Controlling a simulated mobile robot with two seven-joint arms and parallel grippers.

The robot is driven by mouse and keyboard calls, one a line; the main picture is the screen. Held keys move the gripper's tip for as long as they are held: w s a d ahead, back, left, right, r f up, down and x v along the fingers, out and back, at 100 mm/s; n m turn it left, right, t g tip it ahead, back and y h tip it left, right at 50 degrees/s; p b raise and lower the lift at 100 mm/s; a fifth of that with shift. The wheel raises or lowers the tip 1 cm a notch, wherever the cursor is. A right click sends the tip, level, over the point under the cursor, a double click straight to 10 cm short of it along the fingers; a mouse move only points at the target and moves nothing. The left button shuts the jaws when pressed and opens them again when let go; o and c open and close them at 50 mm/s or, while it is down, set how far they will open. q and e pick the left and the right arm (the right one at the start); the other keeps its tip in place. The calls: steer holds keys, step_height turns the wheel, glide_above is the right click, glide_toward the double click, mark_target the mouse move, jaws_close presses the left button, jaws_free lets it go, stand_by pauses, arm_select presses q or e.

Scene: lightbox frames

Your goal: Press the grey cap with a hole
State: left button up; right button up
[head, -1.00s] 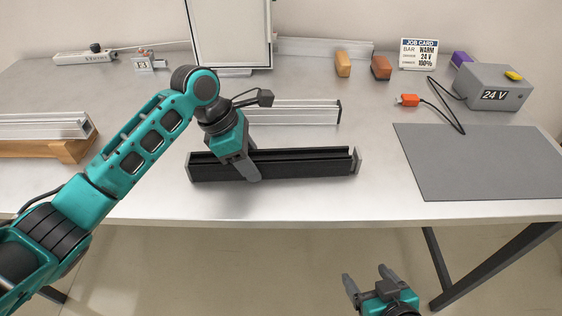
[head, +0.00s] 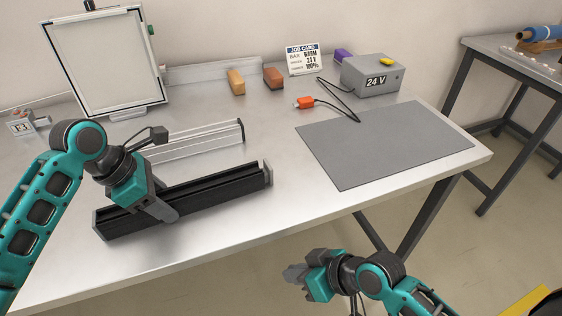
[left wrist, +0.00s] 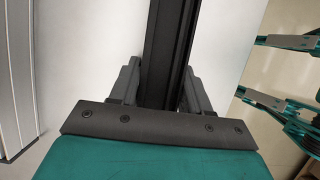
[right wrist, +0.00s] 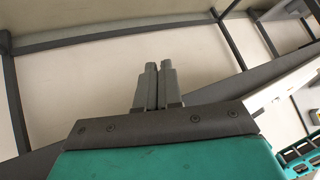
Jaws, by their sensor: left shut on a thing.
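A long black bar (head: 205,200) lies near the front of the table, with a grey cap at its right end (head: 267,173) and another at its left end (head: 97,225). I cannot make out a hole in either cap. My left gripper (head: 163,209) is shut across the bar's middle; in the left wrist view the bar (left wrist: 165,60) runs between its fingers. My right gripper (head: 294,273) is empty, off the table's front edge, below and right of the bar. Its fingers (right wrist: 158,85) lie almost together in the right wrist view.
A silver rail (head: 195,142) lies behind the bar. A framed panel (head: 105,65) stands at back left. Another table (head: 500,55) is far right.

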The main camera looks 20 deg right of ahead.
steer(key=a+r+n+g+y, duration=0.1)
steer(key=r, duration=0.1)
steer(key=s+r+n+g+y, duration=0.1)
steer(key=r, duration=0.1)
steer(key=a+r+n+g+y, duration=0.1)
steer(key=r, duration=0.1)
steer(key=shift+s+a+r+n, duration=0.15)
steer(key=shift+s+a+n, duration=0.1)
steer(key=shift+a+n, duration=0.15)
jaws_close()
steer(key=shift+m+h, duration=0.6)
steer(key=shift+h, duration=0.2)
steer(key=w+d+r, duration=0.3)
steer(key=r, duration=0.1)
steer(key=w+d+r, duration=0.3)
steer(key=w, duration=0.1)
steer(key=w+d+r, duration=0.4)
steer(key=shift+r, duration=0.3)
steer(key=w+d+r+m+h, duration=0.1)
steer(key=w+d+r+m, duration=0.3)
steer(key=d, duration=0.1)
steer(key=shift+w+d+r+m, duration=0.15)
steer(key=shift+w+d+m, duration=0.05)
steer(key=shift+w+m, duration=0.1)
